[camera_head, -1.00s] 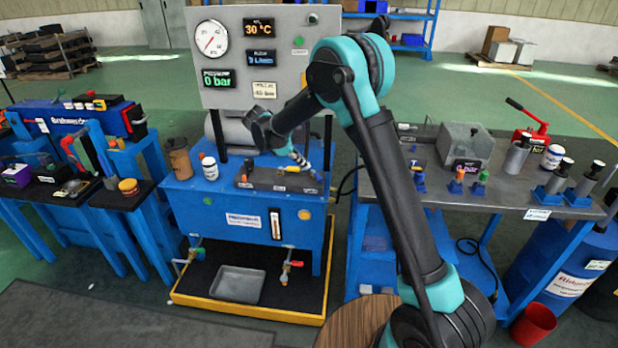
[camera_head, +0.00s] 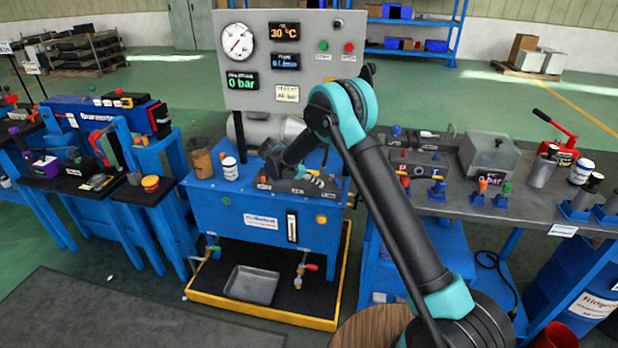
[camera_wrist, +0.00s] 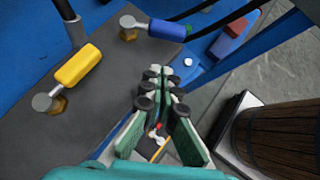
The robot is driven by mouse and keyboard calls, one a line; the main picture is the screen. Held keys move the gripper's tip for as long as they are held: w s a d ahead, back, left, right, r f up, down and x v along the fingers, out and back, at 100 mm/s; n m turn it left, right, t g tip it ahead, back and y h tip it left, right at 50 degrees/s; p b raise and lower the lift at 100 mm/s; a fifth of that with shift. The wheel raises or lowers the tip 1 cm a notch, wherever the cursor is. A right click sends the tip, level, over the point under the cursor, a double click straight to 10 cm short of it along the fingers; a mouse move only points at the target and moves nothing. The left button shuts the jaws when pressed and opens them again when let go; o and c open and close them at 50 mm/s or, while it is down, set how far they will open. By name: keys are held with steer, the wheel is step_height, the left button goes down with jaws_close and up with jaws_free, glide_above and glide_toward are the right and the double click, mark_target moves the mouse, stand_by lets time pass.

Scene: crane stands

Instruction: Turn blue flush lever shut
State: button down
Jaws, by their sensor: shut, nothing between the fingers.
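The blue flush lever (camera_wrist: 166,30) shows at the top of the wrist view, its handle reaching right from a metal pivot on a dark block (camera_wrist: 95,110). A yellow-handled lever (camera_wrist: 78,66) sits on the same block, to its lower left. My gripper (camera_wrist: 160,75) is shut and empty, with its fingertips below the blue handle in the picture and apart from it. In the head view my gripper (camera_head: 322,180) is over the right part of the block on the blue bench (camera_head: 262,212). I cannot make out the blue lever there.
A gauge panel (camera_head: 290,60) stands behind the block and reads 0 bar. A brown can (camera_head: 201,158) and a white jar (camera_head: 230,169) stand at the bench's left. A grey workbench (camera_head: 500,205) with fittings is to the right. Red and blue parts lie near the fingers.

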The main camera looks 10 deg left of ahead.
mark_target(336, 182)
steer(key=shift+w+d+f, duration=0.1)
steer(key=shift+w+d, duration=0.25)
steer(key=shift+d, duration=0.3)
steer(key=shift+w+d+r, duration=0.1)
steer(key=shift+w+d, duration=0.2)
steer(key=shift+d, duration=0.3)
steer(key=shift+w+d+f, duration=0.1)
steer(key=shift+w+d, duration=0.25)
steer(key=shift+d, duration=0.3)
steer(key=shift+d+n+t+y, duration=0.3)
steer(key=shift+d+n+t, duration=0.1)
steer(key=shift+n, duration=0.2)
steer(key=d+n+t+y, duration=0.1)
steer(key=d+n, duration=0.1)
steer(key=n, duration=0.1)
steer(key=shift+t, duration=0.4)
steer(key=d+n+y, duration=0.1)
steer(key=d+n+t+y, duration=0.1)
steer(key=n, duration=0.1)
steer(key=shift+w+n+y, duration=0.3)
steer(key=shift+w+y, duration=0.1)
steer(key=shift+w+d, duration=0.7)
steer(key=shift+w, duration=0.1)
steer(key=shift+w+d, duration=0.1)
